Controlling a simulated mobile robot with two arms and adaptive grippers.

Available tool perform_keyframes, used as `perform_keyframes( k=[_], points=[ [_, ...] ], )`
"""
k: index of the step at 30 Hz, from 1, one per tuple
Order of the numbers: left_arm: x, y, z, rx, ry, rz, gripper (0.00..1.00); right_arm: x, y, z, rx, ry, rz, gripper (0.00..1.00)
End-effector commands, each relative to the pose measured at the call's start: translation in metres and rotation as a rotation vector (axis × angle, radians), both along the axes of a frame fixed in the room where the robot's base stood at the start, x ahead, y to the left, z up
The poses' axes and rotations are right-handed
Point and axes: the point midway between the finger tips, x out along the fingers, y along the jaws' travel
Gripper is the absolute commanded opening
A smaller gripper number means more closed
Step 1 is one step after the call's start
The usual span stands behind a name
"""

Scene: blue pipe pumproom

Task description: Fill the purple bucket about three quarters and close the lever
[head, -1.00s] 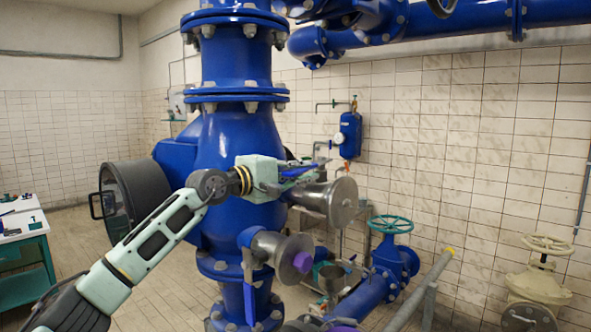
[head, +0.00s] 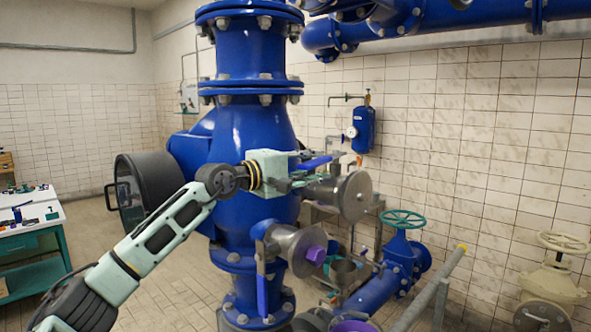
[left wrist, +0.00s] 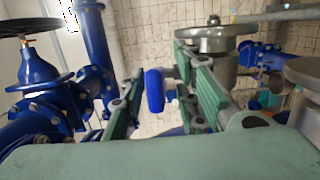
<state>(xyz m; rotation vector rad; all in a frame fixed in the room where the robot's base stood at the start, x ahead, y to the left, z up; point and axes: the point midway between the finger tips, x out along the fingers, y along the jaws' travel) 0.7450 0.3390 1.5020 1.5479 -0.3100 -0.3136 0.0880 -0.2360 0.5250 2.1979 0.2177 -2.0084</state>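The purple bucket (head: 355,326) is at the bottom edge of the head view, mostly cut off; I cannot tell how full it is. A blue lever (head: 316,162) sticks out sideways at the upper steel outlet (head: 325,192) of the big blue vessel. My left gripper (head: 306,175) is at this lever. In the left wrist view, its green fingers stand apart with the blue lever end (left wrist: 155,90) between them and gaps on both sides. Another blue lever (head: 262,288) hangs down by the lower outlet (head: 288,248), which has a purple hexagonal plug (head: 316,256). My right gripper is not in view.
The blue vessel (head: 250,135) stands close by my left arm. A green handwheel valve (head: 403,220) and a slanted grey pipe (head: 437,280) are to the right. A beige valve (head: 553,265) stands at the far right. Open floor lies at left, before a table (head: 30,225).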

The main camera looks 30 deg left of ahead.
Motion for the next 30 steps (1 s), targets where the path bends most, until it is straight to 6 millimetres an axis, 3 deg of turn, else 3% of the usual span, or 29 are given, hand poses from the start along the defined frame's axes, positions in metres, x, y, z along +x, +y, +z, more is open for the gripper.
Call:
perform_keyframes(
  k=[9, 15, 30],
  points=[
    [-0.063, 0.026, -0.002, 0.006, 0.005, 0.002, 0.29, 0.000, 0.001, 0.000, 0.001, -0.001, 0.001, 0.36],
    [-0.088, 0.035, -0.002, 0.004, 0.004, -0.001, 0.29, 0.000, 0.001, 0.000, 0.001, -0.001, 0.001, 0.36],
    [-0.095, 0.036, -0.001, 0.002, 0.003, -0.004, 0.29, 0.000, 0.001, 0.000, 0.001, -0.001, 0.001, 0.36]
  ],
)
